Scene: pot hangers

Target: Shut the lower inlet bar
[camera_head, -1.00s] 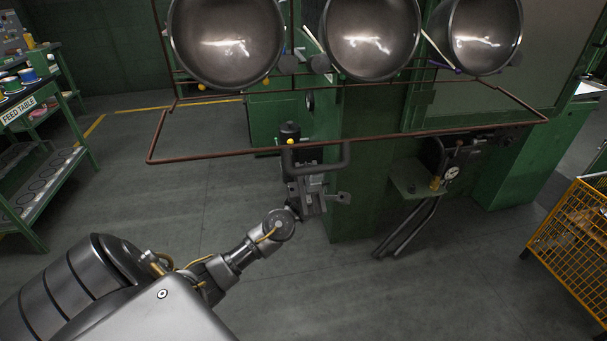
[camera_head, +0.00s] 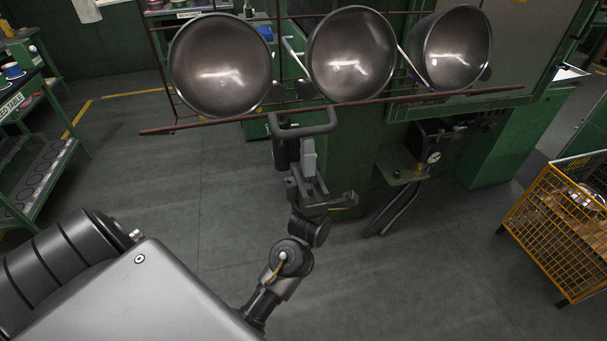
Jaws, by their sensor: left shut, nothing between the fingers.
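The lower inlet bar (camera_head: 200,124) is a thin reddish-brown rod in the head view. It runs across just below the pots and shows almost edge-on, with its right end (camera_head: 505,89) higher in the picture. A dark grey loop handle (camera_head: 322,128) hangs at the bar's middle left. My left gripper (camera_head: 305,150) is shut and empty, pointing up right at the handle. Its fingers overlap the handle in the picture; I cannot tell whether they touch it. My right gripper is not in view.
Three shiny metal pots (camera_head: 352,55) hang in a row behind the bar. A green machine (camera_head: 345,150) with a gauge (camera_head: 433,157) stands behind. A yellow mesh crate (camera_head: 545,215) stands right, a green feed table (camera_head: 45,165) left. The floor between is clear.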

